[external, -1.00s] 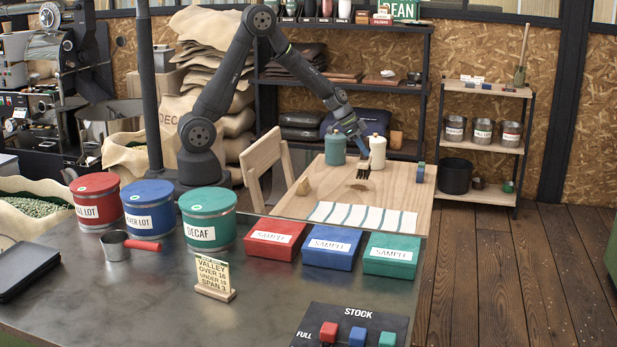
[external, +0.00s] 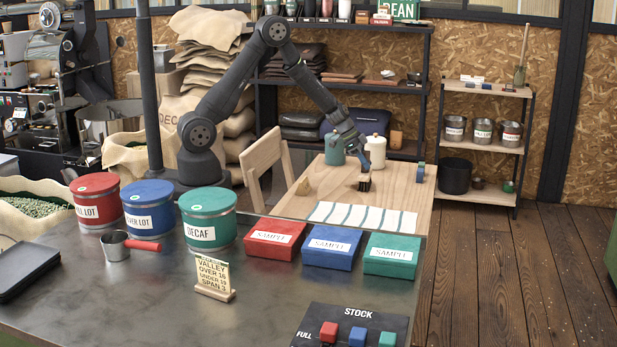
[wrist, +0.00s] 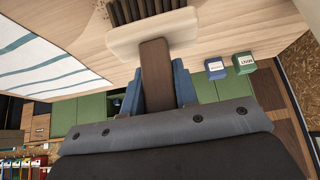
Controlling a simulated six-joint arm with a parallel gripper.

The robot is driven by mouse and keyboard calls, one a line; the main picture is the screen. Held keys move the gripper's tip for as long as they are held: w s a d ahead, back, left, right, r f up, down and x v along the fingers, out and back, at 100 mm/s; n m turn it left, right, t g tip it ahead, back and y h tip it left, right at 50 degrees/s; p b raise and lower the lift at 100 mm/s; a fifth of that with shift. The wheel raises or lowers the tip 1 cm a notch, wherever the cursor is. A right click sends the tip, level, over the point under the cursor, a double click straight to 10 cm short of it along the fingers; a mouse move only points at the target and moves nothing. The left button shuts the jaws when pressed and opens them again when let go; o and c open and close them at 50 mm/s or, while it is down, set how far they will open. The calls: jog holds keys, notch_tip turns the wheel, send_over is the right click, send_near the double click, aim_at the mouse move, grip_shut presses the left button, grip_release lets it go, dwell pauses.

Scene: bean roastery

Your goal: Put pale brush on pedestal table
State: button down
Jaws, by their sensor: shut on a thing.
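The pale brush has a pale wooden head (wrist: 150,35), dark bristles and a brown handle. In the external view the brush (external: 364,184) is upright, bristles down, at the wooden table's surface; I cannot tell whether the bristles touch it. My gripper (external: 361,167) is above it, and in the wrist view its blue fingers (wrist: 158,88) are shut on the handle. The pale wooden table (external: 400,195) fits the pedestal table, but its support is hidden. Its top (wrist: 225,30) also shows in the wrist view.
A teal canister (external: 334,150) and a white canister (external: 376,152) stand just behind my gripper. A striped cloth (external: 362,216) lies along the table's front. Bare tabletop surrounds the brush.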

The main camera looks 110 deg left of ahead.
jog(key=c, duration=1.1)
grip_release()
jog(key=shift+s+r, duration=0.25)
jog(key=shift+r, duration=0.3)
jog(key=v, duration=1.1)
jog(key=x, duration=1.1)
jog(key=shift+w+f, duration=0.15)
jog(key=shift+w, duration=0.15)
jog(key=shift+r, duration=0.5)
